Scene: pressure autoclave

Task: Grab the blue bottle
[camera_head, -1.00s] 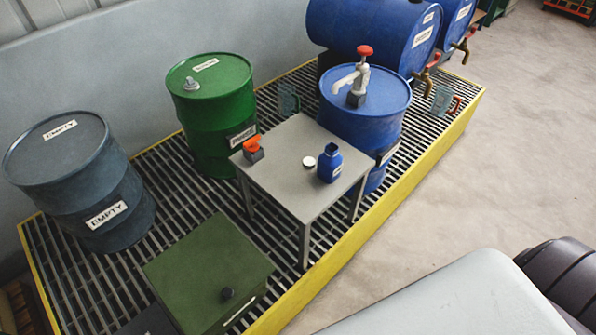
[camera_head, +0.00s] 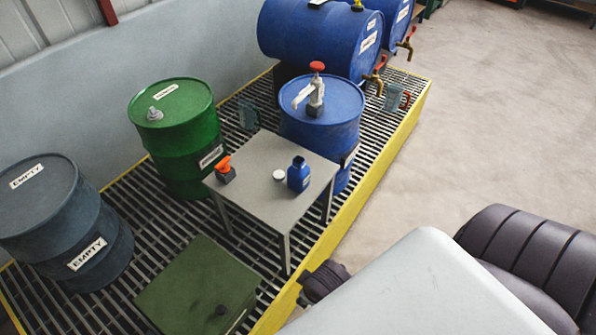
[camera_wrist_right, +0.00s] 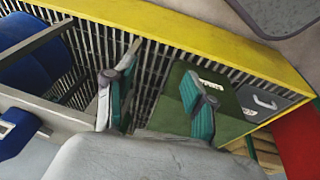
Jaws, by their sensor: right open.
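In the right wrist view, a blue body with a white label, apparently the bottle (camera_wrist_right: 14,130), shows at the left edge, partly cut off. My right gripper (camera_wrist_right: 162,64) is open with nothing between its teal-padded fingers. The bottle is to the left of the fingers, apart from them. My left gripper is in neither view.
A red-orange object (camera_head: 226,170) sits on the table's left. A blue drum with a pump (camera_head: 335,131) stands behind the table. Green (camera_head: 182,130) and grey drums (camera_head: 62,225) and a green box (camera_head: 197,288) stand on the yellow-edged grating (camera_head: 372,175). Floor at right is clear.

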